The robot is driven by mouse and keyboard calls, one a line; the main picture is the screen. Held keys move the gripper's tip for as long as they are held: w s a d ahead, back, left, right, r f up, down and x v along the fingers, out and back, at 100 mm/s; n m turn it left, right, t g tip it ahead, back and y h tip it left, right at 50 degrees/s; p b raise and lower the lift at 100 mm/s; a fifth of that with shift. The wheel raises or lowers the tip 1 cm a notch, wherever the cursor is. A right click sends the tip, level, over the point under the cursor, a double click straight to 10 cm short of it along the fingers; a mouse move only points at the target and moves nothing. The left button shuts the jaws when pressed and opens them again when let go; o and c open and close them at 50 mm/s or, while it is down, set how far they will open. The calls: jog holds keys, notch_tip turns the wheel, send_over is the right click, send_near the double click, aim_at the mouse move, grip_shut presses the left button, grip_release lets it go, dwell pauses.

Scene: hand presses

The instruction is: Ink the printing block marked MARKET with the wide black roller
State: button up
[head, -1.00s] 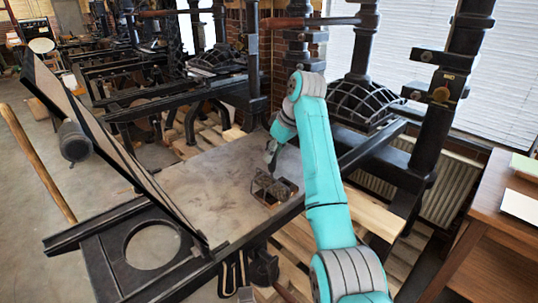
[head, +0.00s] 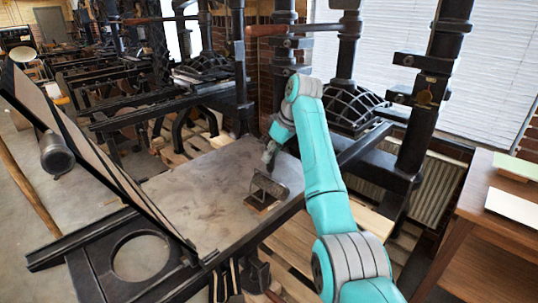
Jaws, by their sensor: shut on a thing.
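My gripper (head: 270,156) points down over the flat press bed (head: 205,195), near its right edge. It is shut on the roller (head: 270,186), a dark grey, wide tool held just below the fingers. A small block with a tan side (head: 260,202) shows under the roller on the bed. The roller covers much of it, so no marking can be read and its inked state cannot be told. Whether roller and block touch is not clear. The fingertips are small and partly hidden.
A hinged frame (head: 100,160) stands tilted up at the bed's left. A dark press column (head: 432,95) rises at the right. A wooden cabinet (head: 490,225) with papers stands at far right. The left and middle of the bed are clear.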

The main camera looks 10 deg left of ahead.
jog(key=s+a, duration=0.4)
jog(key=s, duration=0.2)
jog(key=shift+a, duration=0.3)
dwell(1.8)
jog(key=shift+r, duration=0.15)
jog(key=shift+r, duration=2.45)
